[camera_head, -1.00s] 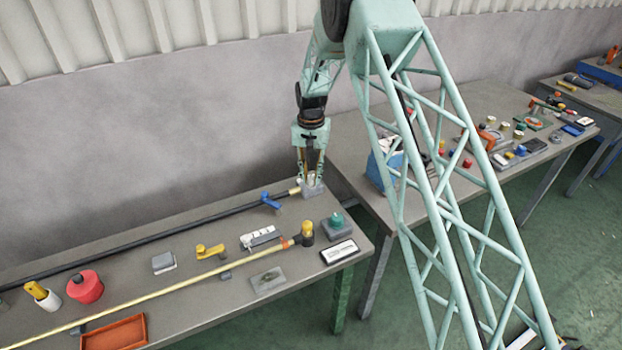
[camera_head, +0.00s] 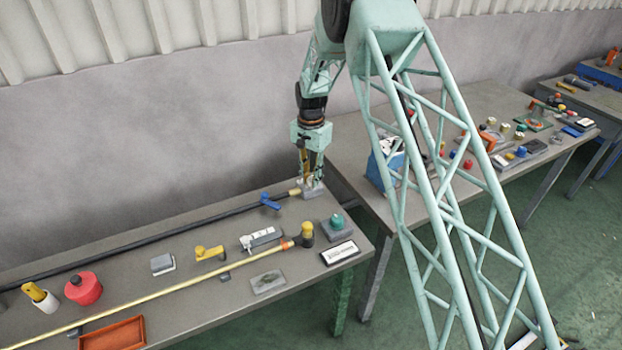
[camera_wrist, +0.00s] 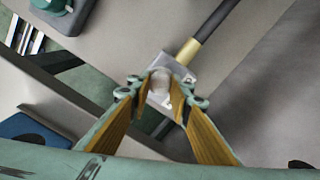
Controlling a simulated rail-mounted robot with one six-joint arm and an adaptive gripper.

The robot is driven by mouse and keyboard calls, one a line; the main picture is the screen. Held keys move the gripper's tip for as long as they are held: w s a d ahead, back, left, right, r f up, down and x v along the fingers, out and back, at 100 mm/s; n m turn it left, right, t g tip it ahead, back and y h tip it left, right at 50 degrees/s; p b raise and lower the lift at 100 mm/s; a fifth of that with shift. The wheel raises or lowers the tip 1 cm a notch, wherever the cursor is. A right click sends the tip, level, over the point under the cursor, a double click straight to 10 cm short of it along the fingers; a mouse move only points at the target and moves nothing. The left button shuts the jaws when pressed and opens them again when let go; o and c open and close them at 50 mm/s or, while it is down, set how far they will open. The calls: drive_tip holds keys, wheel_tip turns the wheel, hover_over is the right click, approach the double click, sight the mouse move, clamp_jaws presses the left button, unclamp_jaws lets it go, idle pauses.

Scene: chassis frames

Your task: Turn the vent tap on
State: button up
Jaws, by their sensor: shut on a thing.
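My gripper (camera_head: 312,185) points down at the right end of the black pipe at the back of the near table. In the wrist view my gripper (camera_wrist: 160,97) is shut on a pale round tap knob (camera_wrist: 160,81), with one finger on each side. The knob sits on a grey block (camera_wrist: 181,68) joined to the pipe by a brass-coloured collar (camera_wrist: 188,51). The fingers hide part of the knob, and I cannot read a label or an on mark. The grey block (camera_head: 318,192) shows just below the fingertips in the head view.
A blue lever (camera_head: 270,201) sits on the black pipe (camera_head: 150,238) to the left. A yellow lever (camera_head: 209,253), a teal knob on a grey base (camera_head: 337,222) and a white-faced plate (camera_head: 340,252) stand nearer the front. A second table (camera_head: 350,150) lies right, across a gap.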

sight(311, 179)
drive_tip(key=o, duration=0.8)
drive_tip(key=shift+o, duration=0.2)
drive_tip(key=shift+r, duration=0.1)
wheel_tip(311, 179, up, 12)
idle(0.5)
